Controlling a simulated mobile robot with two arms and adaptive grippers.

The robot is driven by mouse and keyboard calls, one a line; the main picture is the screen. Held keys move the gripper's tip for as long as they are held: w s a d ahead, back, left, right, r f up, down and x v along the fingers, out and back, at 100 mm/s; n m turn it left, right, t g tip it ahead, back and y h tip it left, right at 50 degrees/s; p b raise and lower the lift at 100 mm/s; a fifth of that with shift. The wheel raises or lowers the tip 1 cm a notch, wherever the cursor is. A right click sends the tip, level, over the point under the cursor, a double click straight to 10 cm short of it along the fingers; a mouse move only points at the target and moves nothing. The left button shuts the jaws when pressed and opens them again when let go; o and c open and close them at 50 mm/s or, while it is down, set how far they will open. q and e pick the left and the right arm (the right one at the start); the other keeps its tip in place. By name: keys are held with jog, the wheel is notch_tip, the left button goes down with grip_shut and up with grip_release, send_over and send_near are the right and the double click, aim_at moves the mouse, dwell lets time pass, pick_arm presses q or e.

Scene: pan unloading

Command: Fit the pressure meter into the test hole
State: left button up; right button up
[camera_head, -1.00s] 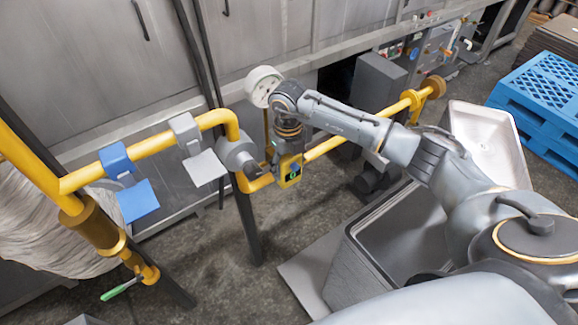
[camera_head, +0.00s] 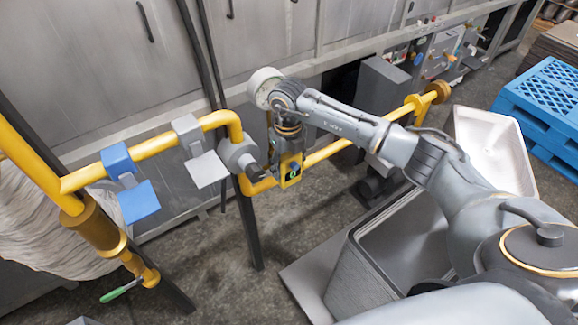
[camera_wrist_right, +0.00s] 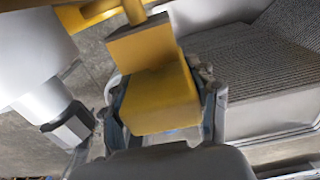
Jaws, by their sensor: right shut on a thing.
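My right gripper (camera_head: 288,145) points down beside the yellow pipe, and its fingers are shut on a yellow box-shaped meter (camera_head: 290,171) with a small dark and green display. In the right wrist view the yellow meter (camera_wrist_right: 160,100) sits between both fingers. Its far end is close to a brownish-yellow block and a pipe stub at the top; I cannot tell whether they touch. The test hole cannot be made out. My left gripper is not in view.
The yellow pipe (camera_head: 155,146) carries a blue clamp (camera_head: 118,160), a grey clamp (camera_head: 187,130) and a round grey fitting (camera_head: 238,156). A grey bin (camera_head: 375,265) and blue pallet (camera_head: 545,100) are right.

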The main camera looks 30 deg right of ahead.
jog(key=shift+w+a+b, duration=0.1)
jog(key=shift+w+b, duration=0.45)
jog(key=shift+w, duration=0.15)
dwell(0.4)
jog(key=o, duration=1.2)
jog(key=shift+o, duration=0.2)
jog(key=shift+s, duration=0.1)
